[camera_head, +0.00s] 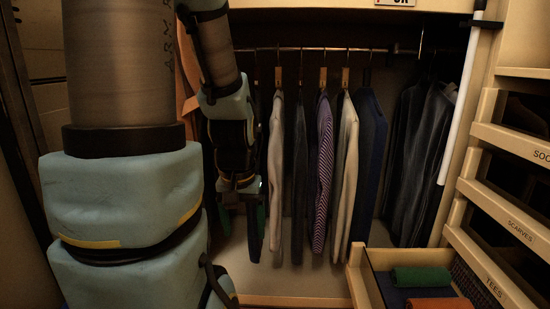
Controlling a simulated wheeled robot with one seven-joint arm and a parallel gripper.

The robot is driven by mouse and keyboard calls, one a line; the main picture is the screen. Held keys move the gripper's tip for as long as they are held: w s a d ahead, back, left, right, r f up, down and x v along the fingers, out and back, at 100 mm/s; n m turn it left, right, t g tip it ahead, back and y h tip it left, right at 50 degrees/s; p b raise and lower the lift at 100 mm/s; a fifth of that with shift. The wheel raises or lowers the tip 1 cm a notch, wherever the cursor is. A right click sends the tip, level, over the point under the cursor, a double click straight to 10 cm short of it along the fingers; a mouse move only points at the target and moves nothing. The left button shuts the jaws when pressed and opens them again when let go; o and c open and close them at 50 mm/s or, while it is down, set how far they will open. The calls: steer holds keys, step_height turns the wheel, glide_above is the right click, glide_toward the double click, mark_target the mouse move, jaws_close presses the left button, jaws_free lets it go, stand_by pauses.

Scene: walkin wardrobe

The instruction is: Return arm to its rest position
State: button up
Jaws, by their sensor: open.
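My arm comes down from the upper left and covers much of the left side of the head view. My gripper (253,222) hangs pointing down in front of the hanging clothes. Its two dark fingers, with some green on them, are apart and nothing shows between them. It is left of a cream garment (276,170) on the rail; whether it touches any clothing cannot be told.
Several garments, including a purple striped one (323,170), hang from a rail (300,49). An open drawer (360,280) at lower right holds folded green and orange cloths. Labelled drawers (505,225) line the right. A white pole (464,90) stands beside the dark clothes.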

step_height(320, 180, up, 31)
steer(key=p, duration=2.9)
steer(key=shift+f, duration=0.1)
